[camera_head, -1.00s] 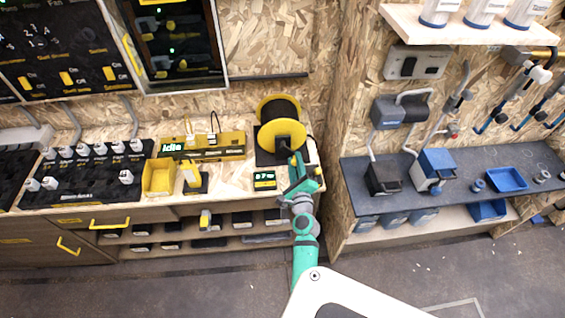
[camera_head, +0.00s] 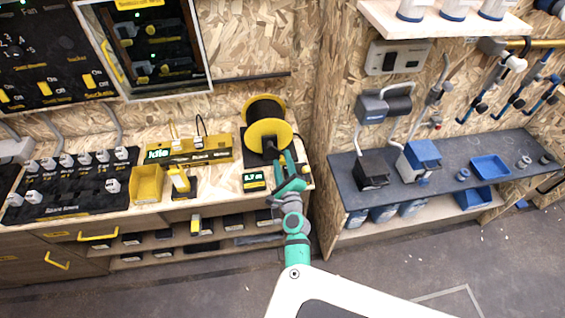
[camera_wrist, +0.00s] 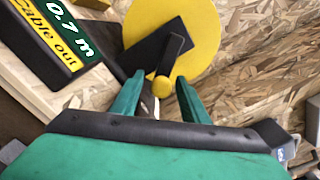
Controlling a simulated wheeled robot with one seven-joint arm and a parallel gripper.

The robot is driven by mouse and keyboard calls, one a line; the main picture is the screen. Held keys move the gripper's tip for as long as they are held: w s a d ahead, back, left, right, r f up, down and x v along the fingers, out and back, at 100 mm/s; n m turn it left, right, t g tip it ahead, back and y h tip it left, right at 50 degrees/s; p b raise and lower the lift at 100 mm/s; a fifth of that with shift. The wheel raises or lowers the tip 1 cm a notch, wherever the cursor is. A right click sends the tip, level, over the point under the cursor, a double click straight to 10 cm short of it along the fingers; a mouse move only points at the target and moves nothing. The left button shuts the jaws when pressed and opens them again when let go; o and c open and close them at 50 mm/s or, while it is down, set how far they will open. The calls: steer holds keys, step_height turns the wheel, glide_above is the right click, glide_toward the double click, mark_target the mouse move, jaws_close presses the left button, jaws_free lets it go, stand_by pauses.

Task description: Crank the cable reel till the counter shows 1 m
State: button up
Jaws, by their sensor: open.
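The cable reel (camera_head: 266,121) has yellow flanges and a dark drum and stands at the right end of the wooden bench. In the wrist view its yellow flange (camera_wrist: 203,38) carries a black crank arm (camera_wrist: 172,52) with a yellow knob (camera_wrist: 162,87). The counter (camera_head: 254,180) in front of the reel reads 0.7 m; its display (camera_wrist: 72,28) is readable in the wrist view, above the words "Cable out". My gripper (camera_wrist: 160,92) is open, with its two green fingers either side of the knob and apart from it. In the head view my gripper (camera_head: 285,165) is in front of the reel.

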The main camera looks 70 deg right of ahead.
steer(key=v, duration=1)
steer(key=shift+s+a, duration=0.2)
steer(key=shift+a, duration=0.15)
steer(key=shift+o, duration=0.2)
steer(key=w+d+m, duration=0.2)
steer(key=d+m, duration=0.1)
steer(key=w+d+m, duration=0.1)
steer(key=d+m, duration=0.2)
steer(key=w+d+m, duration=0.2)
steer(key=d+m, duration=0.1)
steer(key=m, duration=0.1)
steer(key=shift+w+d+f, duration=0.1)
steer(key=shift+w+d, duration=0.2)
steer(key=shift+d, duration=0.1)
jaws_close()
stand_by(0.3)
